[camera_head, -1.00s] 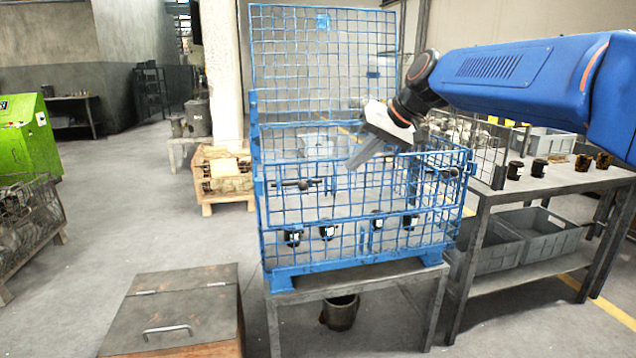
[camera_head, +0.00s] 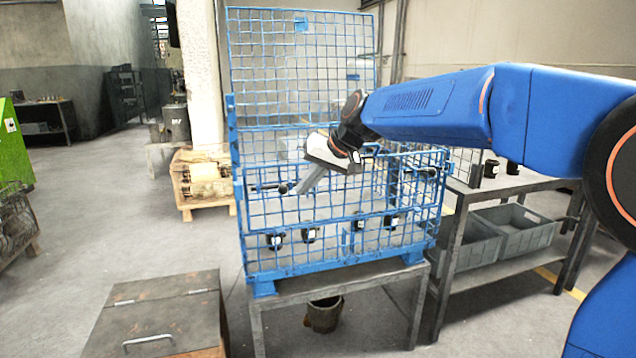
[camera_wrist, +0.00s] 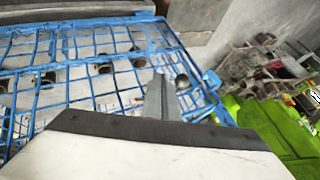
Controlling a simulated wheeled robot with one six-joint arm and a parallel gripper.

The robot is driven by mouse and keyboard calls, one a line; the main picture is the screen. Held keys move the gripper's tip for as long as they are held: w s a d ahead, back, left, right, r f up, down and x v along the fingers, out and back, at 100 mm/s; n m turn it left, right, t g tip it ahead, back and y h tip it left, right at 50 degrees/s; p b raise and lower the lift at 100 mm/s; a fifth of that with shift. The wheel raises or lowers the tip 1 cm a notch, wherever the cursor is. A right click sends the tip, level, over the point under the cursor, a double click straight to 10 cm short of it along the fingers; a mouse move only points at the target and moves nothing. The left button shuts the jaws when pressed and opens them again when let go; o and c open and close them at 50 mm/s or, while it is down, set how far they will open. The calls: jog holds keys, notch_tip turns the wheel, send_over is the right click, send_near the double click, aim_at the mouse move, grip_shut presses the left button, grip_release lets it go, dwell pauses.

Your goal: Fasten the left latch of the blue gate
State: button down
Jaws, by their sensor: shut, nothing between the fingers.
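The blue gate (camera_head: 335,209) is the mesh front of a blue wire crate and stands upright. Its left latch (camera_head: 268,188) is a dark horizontal bolt with a round knob at its right end. My gripper (camera_head: 304,188) is shut and empty, pointing down and left, with its tips just right of the knob. In the wrist view the dark knob (camera_wrist: 182,82) shows close beside my fingertips (camera_wrist: 161,92). I cannot tell whether they touch. The fingers may hide part of the bolt there. The right latch (camera_head: 428,172) sits near the gate's other end.
Several dark cylindrical parts (camera_head: 309,235) are inside the crate, which stands on a grey metal table (camera_head: 340,284). A tall blue mesh back panel (camera_head: 300,65) rises behind. A workbench with grey bins (camera_head: 527,228) stands at right. A lidded box (camera_head: 155,318) is at front left.

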aim_at(282, 186)
jog(key=shift+a+r, duration=0.1)
jog(key=shift+a, duration=0.7)
jog(key=shift+a, duration=0.1)
jog(key=shift+s+a, duration=0.2)
jog(key=shift+a, duration=0.5)
jog(key=shift+s+a, duration=0.25)
jog(key=shift+a, duration=0.4)
jog(key=shift+s+a, duration=0.2)
jog(key=shift+a, duration=0.5)
